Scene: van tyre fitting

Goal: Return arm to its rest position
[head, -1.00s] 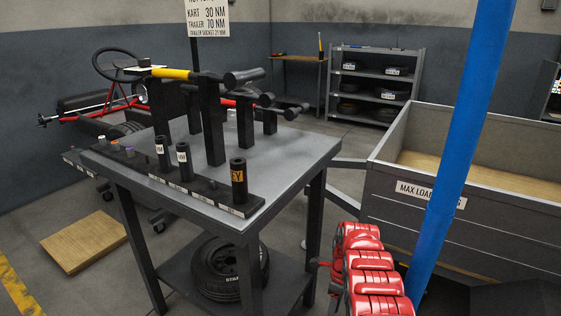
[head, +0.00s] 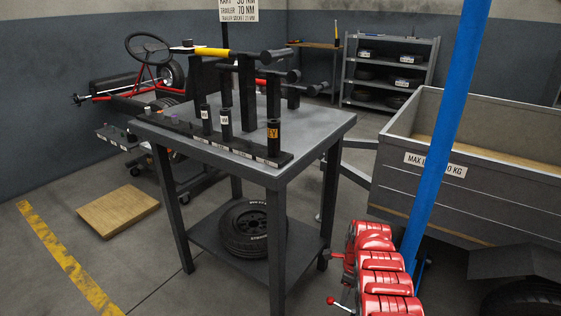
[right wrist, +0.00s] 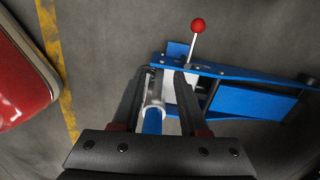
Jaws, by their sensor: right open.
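My right gripper (right wrist: 165,75) shows in the right wrist view, pointing down at the floor with its two dark fingers apart. A blue rod with a pale collar (right wrist: 153,112) shows between the fingers; I cannot tell whether they touch it. Below the fingertips is a blue frame (right wrist: 240,74) with a lever ending in a red ball (right wrist: 198,25). In the head view my red arm links (head: 383,277) rise at the bottom right, beside a slanted blue pole (head: 445,140). The right fingers cannot be made out there. My left gripper is not in view.
A grey tool table (head: 300,150) stands in the middle, with torque wrenches on a stand, sockets along its front and a tyre (head: 245,228) on its lower shelf. A grey trailer (head: 470,195) is at right.

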